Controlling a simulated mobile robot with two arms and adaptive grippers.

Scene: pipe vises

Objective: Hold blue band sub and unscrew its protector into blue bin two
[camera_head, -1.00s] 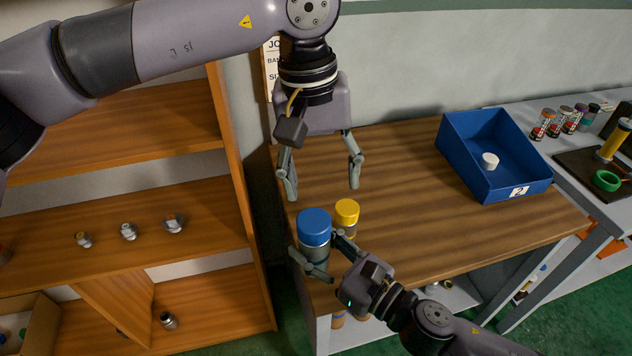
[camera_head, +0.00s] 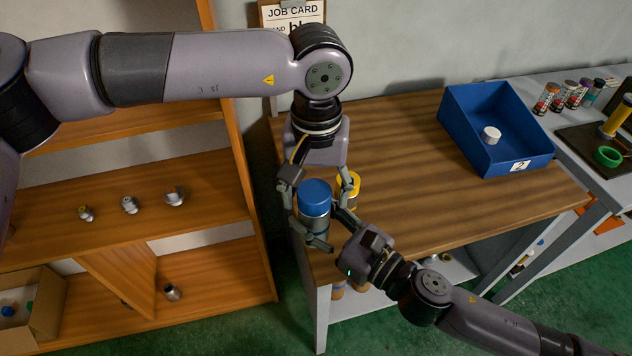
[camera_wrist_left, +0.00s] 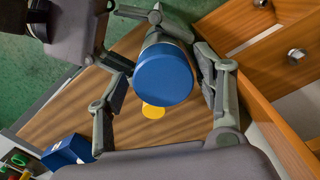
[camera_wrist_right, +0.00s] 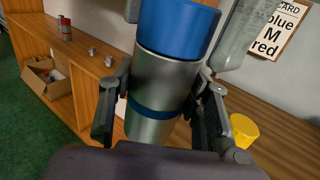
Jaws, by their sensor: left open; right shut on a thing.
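The sub (camera_wrist_right: 160,85) is a metal cylinder with a blue band, standing upright at the near left of the bench. Its blue protector (camera_head: 314,190) caps the top and also shows in the left wrist view (camera_wrist_left: 163,74). My right gripper (camera_head: 322,230) is shut on the metal body below the protector. My left gripper (camera_head: 318,205) points down from above, open, with its fingers on either side of the protector. I cannot tell whether they touch it. The blue bin (camera_head: 458,140), labelled 2, stands at the back right of the bench with a white cap (camera_head: 491,135) inside.
A yellow-capped piece (camera_head: 349,184) stands close behind the sub. A wooden shelf (camera_head: 200,225) with several fittings is at the left. A job card (camera_head: 293,13) hangs on the wall. The wooden bench (camera_head: 400,170) is clear between the sub and the bin.

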